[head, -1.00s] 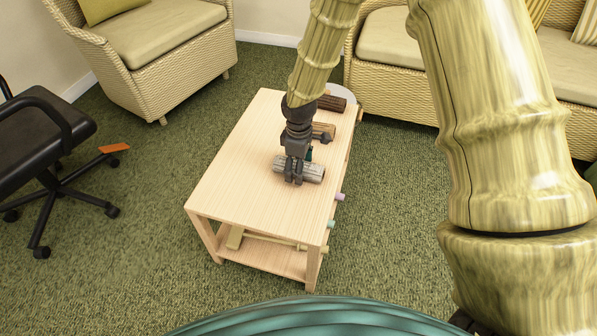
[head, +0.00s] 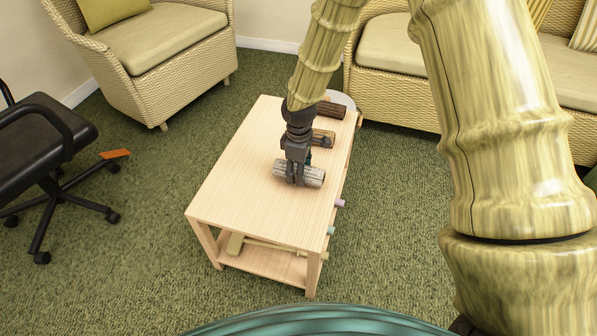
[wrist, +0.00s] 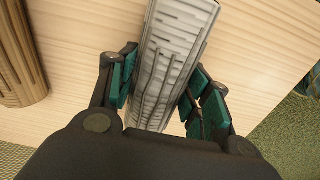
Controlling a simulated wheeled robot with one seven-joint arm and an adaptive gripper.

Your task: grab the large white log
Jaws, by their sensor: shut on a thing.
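The large white log (head: 312,177) is pale grey-white with dark bark lines. It is on or just above the light wooden table (head: 235,180); I cannot tell whether it touches the top. My gripper (head: 299,180) points down over the log with its fingers on either side of it. In the wrist view the white log (wrist: 172,62) runs between the teal finger pads of my gripper (wrist: 160,95), which is shut on it. The fingers hide part of the log in the head view.
The tan log also shows in the wrist view (wrist: 18,60). A wicker armchair (head: 165,50), a sofa (head: 390,85) and an office chair (head: 45,140) stand around. The table's left half is clear.

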